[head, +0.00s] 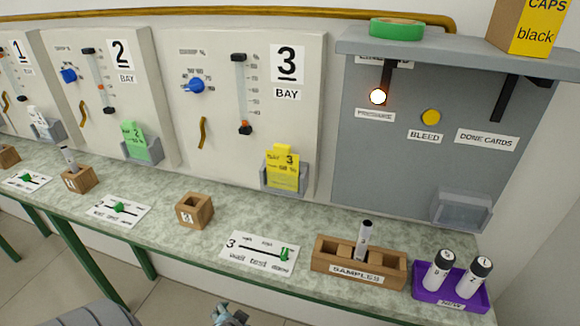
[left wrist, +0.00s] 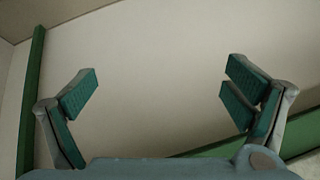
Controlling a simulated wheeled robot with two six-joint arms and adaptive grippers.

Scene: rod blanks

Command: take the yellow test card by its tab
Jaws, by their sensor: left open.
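The yellow test card (head: 284,167) stands upright in a grey, see-through holder (head: 284,188) at the foot of the bay 3 panel. Its upper part, printed with a 3, sticks up above the holder. The holder's front covers its lower part. My left gripper (left wrist: 160,82) is open and empty in the left wrist view, with a plain pale surface behind its fingers. In the head view only a bit of the left gripper shows at the bottom edge, in front of the bench and well below the card. My right gripper is in neither view.
A wooden samples rack (head: 328,250) with one vial, a purple tray (head: 421,295) with two vials, a small wooden block (head: 194,211) and a wait-test-done slider card (head: 258,264) occupy the bench (head: 312,215). An empty clear holder (head: 462,211) hangs under DONE CARDS.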

